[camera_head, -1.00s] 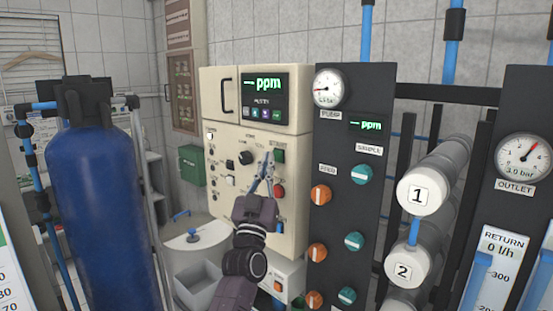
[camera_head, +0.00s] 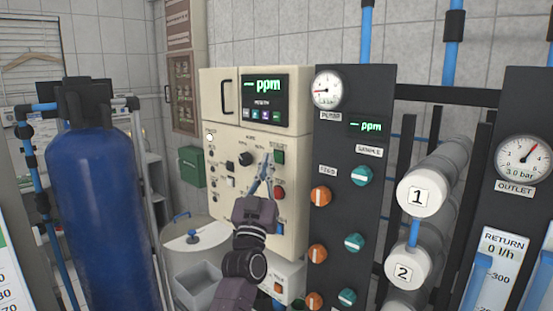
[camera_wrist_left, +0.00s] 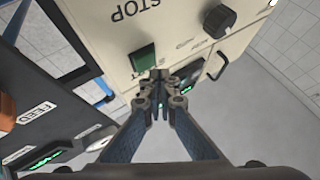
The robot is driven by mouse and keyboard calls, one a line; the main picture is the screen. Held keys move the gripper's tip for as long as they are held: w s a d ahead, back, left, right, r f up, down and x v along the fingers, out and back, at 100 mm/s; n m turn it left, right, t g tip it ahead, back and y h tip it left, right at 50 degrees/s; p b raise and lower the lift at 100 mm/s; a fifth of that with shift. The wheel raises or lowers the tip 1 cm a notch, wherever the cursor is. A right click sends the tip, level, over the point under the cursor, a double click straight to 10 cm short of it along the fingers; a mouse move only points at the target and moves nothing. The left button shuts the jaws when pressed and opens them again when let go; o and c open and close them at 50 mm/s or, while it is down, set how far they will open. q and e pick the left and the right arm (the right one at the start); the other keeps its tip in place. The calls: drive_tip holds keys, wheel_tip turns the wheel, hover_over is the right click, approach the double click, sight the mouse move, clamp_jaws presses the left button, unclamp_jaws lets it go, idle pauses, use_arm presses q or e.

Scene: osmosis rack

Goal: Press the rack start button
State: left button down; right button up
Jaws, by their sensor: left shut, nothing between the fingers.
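The green start button (camera_head: 279,156) is on the cream control panel (camera_head: 228,200), under a START label. My left gripper (camera_head: 268,156) is shut and empty, pointing up at the panel, with its tips just left of the button in the head view. In the left wrist view the green button (camera_wrist_left: 143,58) is in front of and slightly left of the closed fingertips (camera_wrist_left: 158,76). The fingers hide part of the label there. I cannot tell whether the tips touch the panel. The button's face is uncovered. My right gripper is not in view.
A red button (camera_head: 279,192) is below the green one, and a black knob (camera_head: 246,158) is to its left. The dark valve panel (camera_head: 345,200) with orange and teal knobs stands close on the right. A blue tank (camera_head: 105,210) stands at left.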

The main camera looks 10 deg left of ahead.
use_arm(q)
drive_tip(key=shift+w+d, duration=0.1)
drive_tip(key=shift+w, duration=0.1)
drive_tip(key=shift+w+d, duration=0.15)
drive_tip(key=shift+w, duration=0.05)
drive_tip(key=shift+w+d+y+b, duration=0.25)
drive_tip(key=shift+w+y+b, duration=0.05)
drive_tip(key=shift+w, duration=0.05)
idle(0.9)
drive_tip(key=shift+s+a, duration=0.1)
drive_tip(key=shift+s, duration=0.05)
drive_tip(key=shift+s+a+p, duration=0.35)
drive_tip(key=shift+s+p, duration=0.15)
drive_tip(key=shift+s, duration=0.1)
drive_tip(key=s+a, duration=0.1)
drive_tip(key=s+a+p, duration=0.1)
drive_tip(key=s+p, duration=0.1)
drive_tip(key=s, duration=0.1)
drive_tip(key=shift+s+a, duration=0.1)
drive_tip(key=shift+a, duration=0.3)
